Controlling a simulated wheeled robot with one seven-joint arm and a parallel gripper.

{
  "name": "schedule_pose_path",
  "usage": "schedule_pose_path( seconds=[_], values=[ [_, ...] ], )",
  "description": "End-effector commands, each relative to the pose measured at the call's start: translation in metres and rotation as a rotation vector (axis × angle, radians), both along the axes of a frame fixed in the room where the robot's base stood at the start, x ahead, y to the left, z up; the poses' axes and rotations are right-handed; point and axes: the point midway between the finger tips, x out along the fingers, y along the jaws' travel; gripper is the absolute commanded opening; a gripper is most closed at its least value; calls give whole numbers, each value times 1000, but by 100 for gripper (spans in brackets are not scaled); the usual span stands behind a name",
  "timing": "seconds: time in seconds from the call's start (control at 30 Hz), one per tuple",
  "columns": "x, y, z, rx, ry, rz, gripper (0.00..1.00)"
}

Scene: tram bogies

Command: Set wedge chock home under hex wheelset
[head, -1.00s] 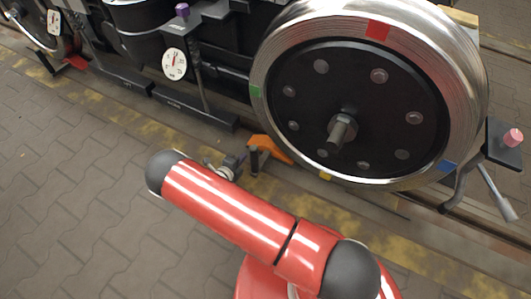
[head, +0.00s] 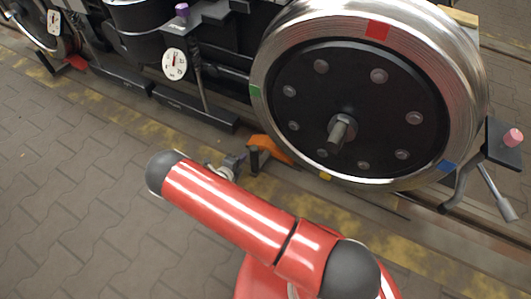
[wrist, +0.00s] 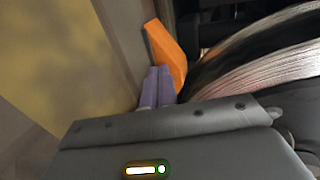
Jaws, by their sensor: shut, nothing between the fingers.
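The orange wedge chock (head: 270,147) lies on the rail beside the lower left of the large steel wheel (head: 468,90), with its right end close to the tread. I cannot tell whether it touches. The wheel has a black disc with bolts and a hex axle end (head: 342,128). In the wrist view the chock (wrist: 167,52) stands just beyond my shut purple fingertips (wrist: 158,83), which hold nothing. The wheel also shows at the right there (wrist: 265,65).
A round gauge (head: 174,64) hangs on the bogie frame. A bracket with a pink knob (head: 513,137) and a lever (head: 496,192) stand right of the wheel. A second wheel with a red chock (head: 75,62) is far left. Paving in front is clear.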

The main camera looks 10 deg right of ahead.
Motion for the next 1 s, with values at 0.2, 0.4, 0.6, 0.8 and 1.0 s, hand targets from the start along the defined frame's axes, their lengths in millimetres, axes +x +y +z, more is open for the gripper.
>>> schedule_pose_path(
  seconds=[0.2, 0.4, 0.6, 0.8, 1.0],
  values=[
    [-6, -8, 1, -2, 1, 0, 0],
    [-12, -15, 1, -2, 3, 1, 0],
    [-18, -23, 1, -2, 1, 0, 0],
    [-24, -30, 1, -1, 1, 1, 0],
    [-25, -32, 0, -1, 1, 0, 0]
  ],
)
